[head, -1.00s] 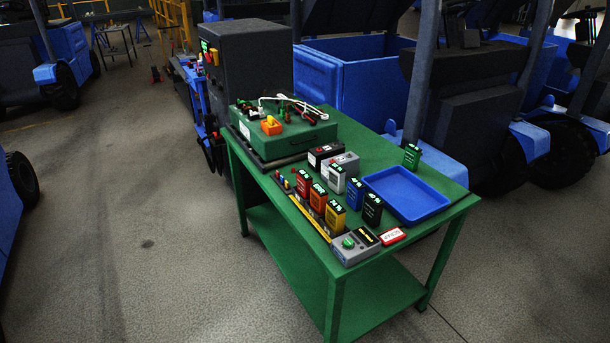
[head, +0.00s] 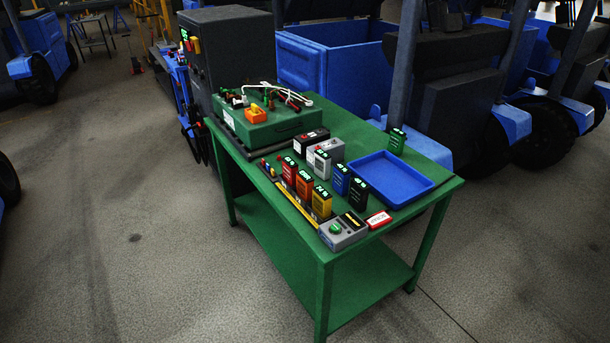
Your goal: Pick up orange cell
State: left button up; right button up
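The orange cell (head: 304,185) stands upright on the green table (head: 411,222), in a row of cells near the front left edge. A red cell (head: 289,170) stands to its left and a yellow cell (head: 322,201) to its right. Its top carries a lit green display, too small to read surely. Neither of my grippers shows in the head view.
A blue tray (head: 428,184) lies on the right of the table. Blue, black, white and green cells stand around it. A grey meter (head: 343,232) and a red-and-white tag (head: 378,220) are at the front corner. A green case (head: 262,126) lies at the back left. Floor is free in front.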

aim_at(305, 182)
jog(key=i+l+u, duration=0.4)
jog(key=l+u, duration=0.15)
jog(key=i+l+u, duration=0.15)
jog(key=l+u, duration=0.15)
jog(key=i+l+u, duration=0.25)
jog(key=l, duration=0.2)
jog(key=k, duration=0.1)
